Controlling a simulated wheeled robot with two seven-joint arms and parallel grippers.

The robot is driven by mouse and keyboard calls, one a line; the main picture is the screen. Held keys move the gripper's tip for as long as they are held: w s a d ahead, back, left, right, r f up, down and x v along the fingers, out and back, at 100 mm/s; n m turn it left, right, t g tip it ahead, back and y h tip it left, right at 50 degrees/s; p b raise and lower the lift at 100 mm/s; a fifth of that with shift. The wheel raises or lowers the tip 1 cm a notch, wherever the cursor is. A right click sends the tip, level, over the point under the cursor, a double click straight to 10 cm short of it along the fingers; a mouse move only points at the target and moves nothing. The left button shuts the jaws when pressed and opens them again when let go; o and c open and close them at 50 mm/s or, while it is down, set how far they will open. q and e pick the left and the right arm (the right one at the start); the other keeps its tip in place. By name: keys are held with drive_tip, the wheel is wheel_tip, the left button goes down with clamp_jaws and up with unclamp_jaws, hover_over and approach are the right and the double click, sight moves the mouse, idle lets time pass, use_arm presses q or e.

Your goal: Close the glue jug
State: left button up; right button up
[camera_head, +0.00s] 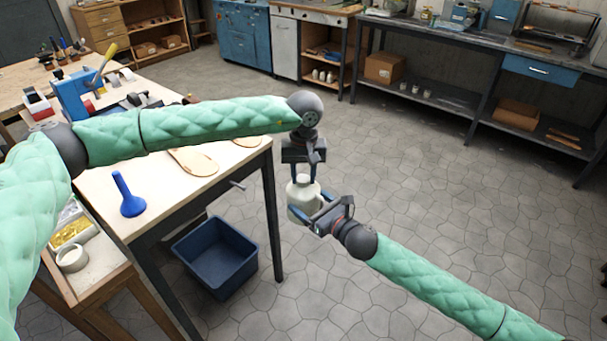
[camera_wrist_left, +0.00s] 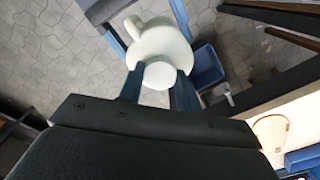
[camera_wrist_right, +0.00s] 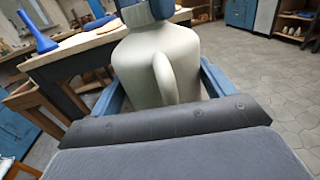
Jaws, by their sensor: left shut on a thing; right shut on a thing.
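The pale cream glue jug (camera_head: 303,198) is held upright in the air off the right end of the workbench. My right gripper (camera_head: 312,212) is shut around the jug's body; in the right wrist view the jug body (camera_wrist_right: 158,65) and its handle sit between the blue fingers. My left gripper (camera_head: 305,172) comes from above, its fingers at the top of the jug. In the left wrist view a round white cap (camera_wrist_left: 159,75) is between the left fingertips, over the jug's shoulder (camera_wrist_left: 160,42). Whether the cap is seated on the neck is hard to tell.
The workbench (camera_head: 105,195) holds a blue funnel (camera_head: 129,196) and tan sole shapes (camera_head: 193,161). A blue bin (camera_head: 215,257) stands on the floor below it. The stone floor to the right is clear; a dark bench (camera_head: 460,60) stands along the back wall.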

use_arm(q)
drive_tip(key=o, duration=1.1)
drive_tip(key=shift+w, duration=0.1)
drive_tip(key=shift+o, duration=0.2)
wheel_tip(320, 180, up, 12)
drive_tip(key=shift+d, duration=0.1)
